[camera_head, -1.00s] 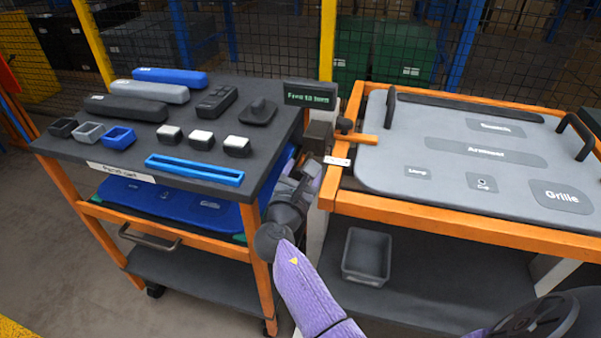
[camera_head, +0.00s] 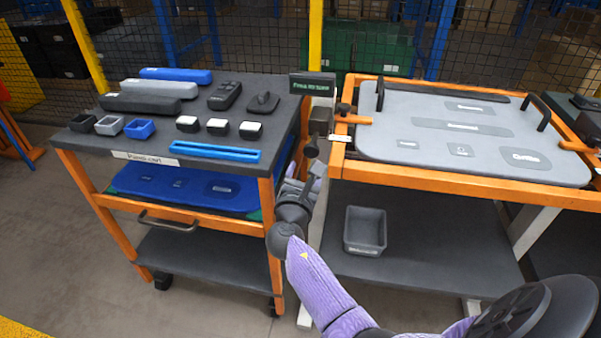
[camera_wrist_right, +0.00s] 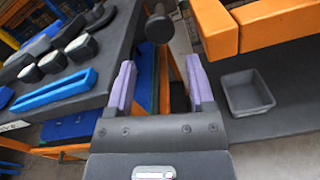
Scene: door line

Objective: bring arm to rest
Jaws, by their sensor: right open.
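My right arm comes in from the bottom right of the head view, with a purple sleeve. Its gripper (camera_head: 314,174) is in the gap between the parts cart (camera_head: 190,185) and the orange-framed work table (camera_head: 450,184). In the right wrist view its two purple fingers (camera_wrist_right: 160,88) stand apart with nothing between them. A dark round knob on a stem (camera_wrist_right: 160,28) shows beyond the fingertips, apart from them. My left gripper is not in view.
The cart top holds grey and blue bars (camera_head: 175,76), small bins (camera_head: 108,125), white-topped blocks (camera_head: 217,126) and a blue rail (camera_head: 215,151). A grey door panel (camera_head: 400,100) lies on the table. A grey bin (camera_head: 365,229) sits on its lower shelf. A small display (camera_head: 312,84) stands between them.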

